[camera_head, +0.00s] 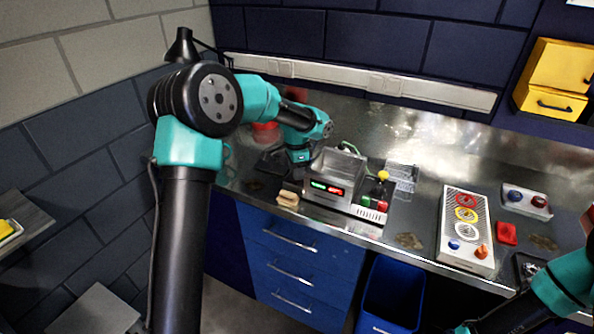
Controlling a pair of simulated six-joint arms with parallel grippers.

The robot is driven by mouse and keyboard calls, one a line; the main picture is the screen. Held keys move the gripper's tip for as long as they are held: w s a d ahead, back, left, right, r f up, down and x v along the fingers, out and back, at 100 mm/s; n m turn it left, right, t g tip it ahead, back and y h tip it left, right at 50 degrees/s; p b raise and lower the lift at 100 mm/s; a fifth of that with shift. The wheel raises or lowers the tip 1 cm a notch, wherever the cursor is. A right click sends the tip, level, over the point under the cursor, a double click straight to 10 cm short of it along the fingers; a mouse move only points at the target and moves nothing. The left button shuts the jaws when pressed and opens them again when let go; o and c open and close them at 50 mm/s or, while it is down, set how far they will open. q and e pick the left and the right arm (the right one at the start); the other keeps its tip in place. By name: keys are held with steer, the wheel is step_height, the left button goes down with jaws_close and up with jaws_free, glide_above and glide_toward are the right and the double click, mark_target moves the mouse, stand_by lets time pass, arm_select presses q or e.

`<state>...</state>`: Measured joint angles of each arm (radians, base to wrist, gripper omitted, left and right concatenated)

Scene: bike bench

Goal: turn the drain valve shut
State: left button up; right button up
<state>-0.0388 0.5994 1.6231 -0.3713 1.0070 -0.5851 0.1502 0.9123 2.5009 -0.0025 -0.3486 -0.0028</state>
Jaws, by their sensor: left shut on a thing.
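A grey box-shaped cleaner (338,174) with an open top and a lit green and red display stands on the steel bench. My left gripper (297,167) is at the left side of this cleaner, pointing down, close against it. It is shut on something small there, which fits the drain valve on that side. The valve and the fingertips are hidden behind my wrist and in dark shadow, so the valve's angle cannot be told. My right arm enters at the lower right, and its gripper is out of the picture.
A tan block (288,199) lies at the front edge. A control panel (466,228) and a red block (506,233) lie further right. A blue bin (392,295) stands below.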

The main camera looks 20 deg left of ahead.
arm_select(q)
steer(key=n, duration=1.2)
steer(key=shift+t, duration=0.3)
steer(key=o, duration=0.9)
